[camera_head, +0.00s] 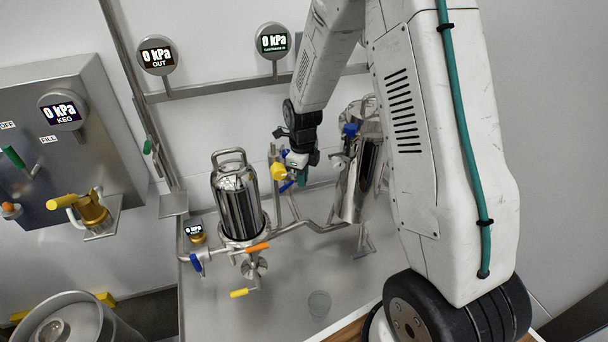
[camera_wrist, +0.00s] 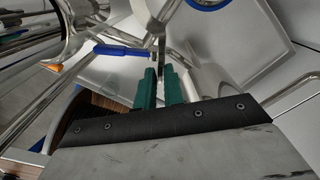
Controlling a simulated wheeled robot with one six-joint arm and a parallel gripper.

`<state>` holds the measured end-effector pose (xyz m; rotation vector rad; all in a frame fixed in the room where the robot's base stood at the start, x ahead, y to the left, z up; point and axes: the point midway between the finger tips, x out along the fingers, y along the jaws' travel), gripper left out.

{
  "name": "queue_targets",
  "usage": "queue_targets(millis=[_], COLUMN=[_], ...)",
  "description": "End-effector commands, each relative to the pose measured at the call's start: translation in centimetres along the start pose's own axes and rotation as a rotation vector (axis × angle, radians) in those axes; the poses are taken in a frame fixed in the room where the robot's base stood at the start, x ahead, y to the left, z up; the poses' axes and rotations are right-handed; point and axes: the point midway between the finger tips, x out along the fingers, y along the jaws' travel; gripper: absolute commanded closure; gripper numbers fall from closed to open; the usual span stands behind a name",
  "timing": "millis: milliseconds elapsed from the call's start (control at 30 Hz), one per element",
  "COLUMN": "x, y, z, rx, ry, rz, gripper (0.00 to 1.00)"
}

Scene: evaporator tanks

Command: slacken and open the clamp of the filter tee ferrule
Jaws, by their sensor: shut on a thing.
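My gripper (camera_head: 302,178) is at the pipework between the two steel vessels in the head view. In the wrist view its two teal fingers (camera_wrist: 161,72) are shut on a thin grey metal piece (camera_wrist: 162,50). I cannot tell whether this piece belongs to the clamp. A blue lever handle (camera_wrist: 122,50) lies just left of the fingertips. In the head view a yellow handle (camera_head: 279,172) is just left of my gripper. The filter tee ferrule and its clamp cannot be made out for sure, being small and partly behind my gripper.
A ribbed steel vessel (camera_head: 238,200) stands left of my gripper, and another steel vessel (camera_head: 352,192) is tilted in view to its right. Gauges (camera_head: 157,55) hang on the wall. The bench (camera_head: 290,285) in front is mostly clear.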

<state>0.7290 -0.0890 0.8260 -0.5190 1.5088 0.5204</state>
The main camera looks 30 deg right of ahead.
Motion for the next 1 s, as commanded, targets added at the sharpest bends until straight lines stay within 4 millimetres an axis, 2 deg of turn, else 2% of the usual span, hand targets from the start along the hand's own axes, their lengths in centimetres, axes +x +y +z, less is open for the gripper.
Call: queue_targets(millis=[400, 433, 500, 800, 1000], x=[-0.1, -0.1, -0.1, -0.2, -2.8], y=[0.2, 0.2, 0.1, 0.1, 0.0], z=[0.2, 0.2, 0.2, 0.1, 0.2], rx=[-0.005, -0.005, -0.004, -0.001, -0.002], ry=[-0.002, -0.002, -0.002, -0.002, -0.005], rz=[-0.002, -0.002, -0.002, -0.001, -0.005], gripper=[1.00, 0.87, 0.73, 0.73, 0.73])
